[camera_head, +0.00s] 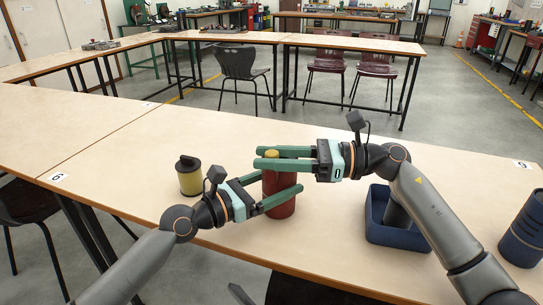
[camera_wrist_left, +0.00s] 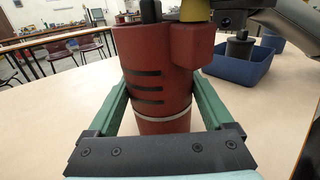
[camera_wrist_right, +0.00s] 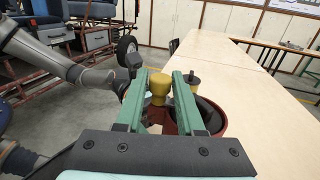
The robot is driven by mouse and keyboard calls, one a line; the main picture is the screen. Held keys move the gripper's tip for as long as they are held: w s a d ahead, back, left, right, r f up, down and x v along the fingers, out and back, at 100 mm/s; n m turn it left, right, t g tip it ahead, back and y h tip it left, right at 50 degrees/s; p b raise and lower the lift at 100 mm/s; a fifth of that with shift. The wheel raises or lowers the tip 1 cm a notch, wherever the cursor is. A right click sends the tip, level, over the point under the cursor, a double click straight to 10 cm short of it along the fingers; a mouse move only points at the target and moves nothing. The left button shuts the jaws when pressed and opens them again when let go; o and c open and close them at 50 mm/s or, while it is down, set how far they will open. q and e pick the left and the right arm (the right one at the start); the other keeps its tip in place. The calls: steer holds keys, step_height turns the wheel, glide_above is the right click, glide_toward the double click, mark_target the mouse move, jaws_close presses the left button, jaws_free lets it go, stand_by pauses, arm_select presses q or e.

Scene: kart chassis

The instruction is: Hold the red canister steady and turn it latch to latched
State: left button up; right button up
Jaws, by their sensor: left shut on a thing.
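The red canister (camera_head: 284,209) stands upright near the front edge of the table. My left gripper (camera_head: 281,185) is shut on its body, with a green finger along each side. The canister also fills the middle of the left wrist view (camera_wrist_left: 155,75), with dark stripes and a pale band low down. Its yellow latch knob (camera_wrist_right: 160,86) is on top, partly hidden in the head view. My right gripper (camera_head: 257,157) reaches in from the right above the canister. Its fingers stand on either side of the knob, with small gaps visible in the right wrist view. The latch's exact angle is unclear.
A yellow canister with a black lid (camera_head: 189,178) stands left of my left gripper. A blue bin (camera_head: 398,237) sits to the right, below my right arm, with a dark object (camera_wrist_left: 240,46) in it. A dark blue cylinder (camera_head: 524,232) stands far right. The table behind is clear.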

steer(key=d, duration=1.2)
steer(key=shift+s, duration=0.2)
arm_select(q)
steer(key=o, duration=1.4)
